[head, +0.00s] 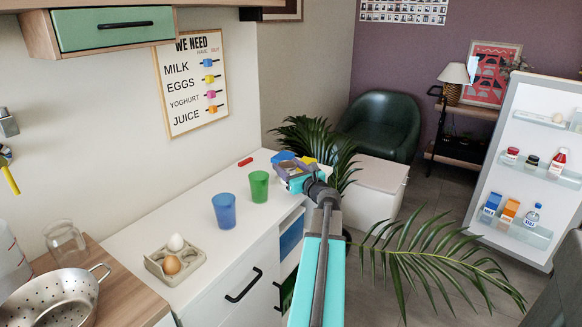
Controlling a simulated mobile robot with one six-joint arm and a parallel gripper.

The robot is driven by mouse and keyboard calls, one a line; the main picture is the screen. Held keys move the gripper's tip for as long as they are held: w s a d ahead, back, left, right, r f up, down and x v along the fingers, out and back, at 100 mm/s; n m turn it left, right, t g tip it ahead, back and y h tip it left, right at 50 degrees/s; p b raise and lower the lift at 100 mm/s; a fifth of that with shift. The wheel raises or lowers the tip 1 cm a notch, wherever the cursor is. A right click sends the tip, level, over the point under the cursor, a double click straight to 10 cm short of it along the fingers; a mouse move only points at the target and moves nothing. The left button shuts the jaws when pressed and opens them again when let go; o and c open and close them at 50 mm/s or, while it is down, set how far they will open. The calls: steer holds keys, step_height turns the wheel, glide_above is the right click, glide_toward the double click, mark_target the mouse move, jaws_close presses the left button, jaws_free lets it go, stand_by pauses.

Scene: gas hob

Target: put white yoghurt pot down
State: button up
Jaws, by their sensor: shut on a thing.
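My gripper (287,169) is at the end of my outstretched arm, at the far end of the white counter (233,229). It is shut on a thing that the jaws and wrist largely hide. I take this for the white yoghurt pot, but I cannot make out its shape. Blue and yellow pieces show close behind the gripper. Whether the held thing touches the counter cannot be told.
A green cup (259,186) and a blue cup (224,210) stand left of my gripper. A red object (245,162) lies near the wall. An egg holder (175,262) is nearer. Palm fronds (430,262) spread to the right. The fridge door (505,150) stands open.

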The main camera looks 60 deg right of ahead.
steer(key=shift+f, duration=0.15)
steer(key=o, duration=1.2)
steer(key=shift+o, duration=0.2)
steer(key=shift+r, duration=0.2)
steer(key=v, duration=1.2)
steer(key=shift+s+f, duration=0.1)
steer(key=shift+s, duration=0.05)
